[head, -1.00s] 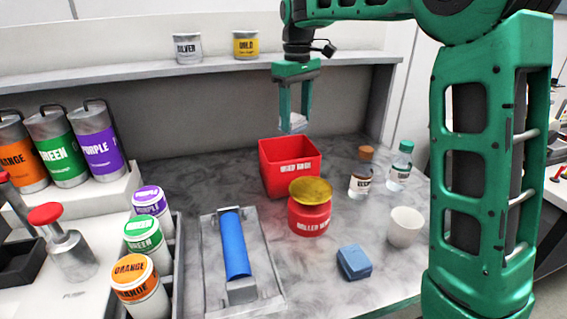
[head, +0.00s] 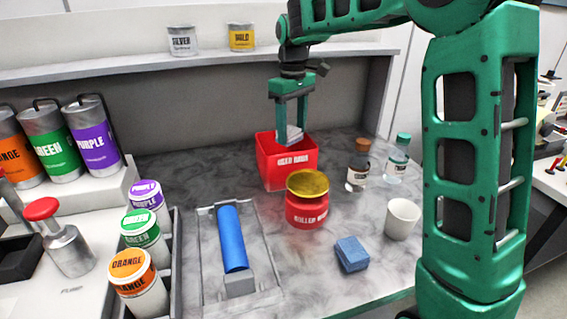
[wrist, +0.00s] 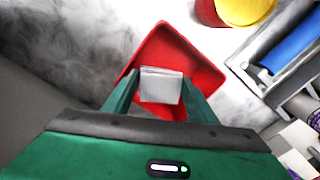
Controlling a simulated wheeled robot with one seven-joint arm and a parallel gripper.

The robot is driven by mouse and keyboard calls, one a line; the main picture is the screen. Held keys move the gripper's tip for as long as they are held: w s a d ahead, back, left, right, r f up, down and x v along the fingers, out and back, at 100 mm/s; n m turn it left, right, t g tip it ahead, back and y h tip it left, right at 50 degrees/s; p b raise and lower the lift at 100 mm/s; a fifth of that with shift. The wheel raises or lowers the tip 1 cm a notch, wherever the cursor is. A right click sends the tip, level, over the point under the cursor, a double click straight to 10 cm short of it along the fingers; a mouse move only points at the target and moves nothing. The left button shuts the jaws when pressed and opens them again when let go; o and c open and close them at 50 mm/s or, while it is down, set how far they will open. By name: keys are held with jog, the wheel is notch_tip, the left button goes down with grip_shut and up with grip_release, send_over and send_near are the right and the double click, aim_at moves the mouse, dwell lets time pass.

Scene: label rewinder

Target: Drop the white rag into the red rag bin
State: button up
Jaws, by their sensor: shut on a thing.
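The white rag (head: 290,134) is held between the fingers of my gripper (head: 291,125), which is shut on it. The rag also shows in the wrist view (wrist: 161,86), between the two green fingers. The red rag bin (head: 287,171) stands on the marbled worktop with its open top up. In the head view the rag is at the height of the bin's rim, over the opening. In the wrist view the red bin (wrist: 203,68) lies below and around the rag. The fingertips are partly hidden by the rag.
A red jar with a gold lid (head: 307,199) stands just in front of the bin. A brown-capped bottle (head: 359,166), a teal-capped bottle (head: 396,160) and a white cup (head: 402,219) are to the right. A blue block (head: 352,254) and a blue roller (head: 232,240) lie nearer. A shelf (head: 200,65) runs behind.

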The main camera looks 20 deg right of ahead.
jog(key=o, duration=1.1)
jog(key=shift+w+r, duration=0.1)
jog(key=shift+r, duration=0.1)
notch_tip(320, 180, up, 10)
jog(key=shift+r, duration=0.15)
jog(key=shift+a, duration=0.1)
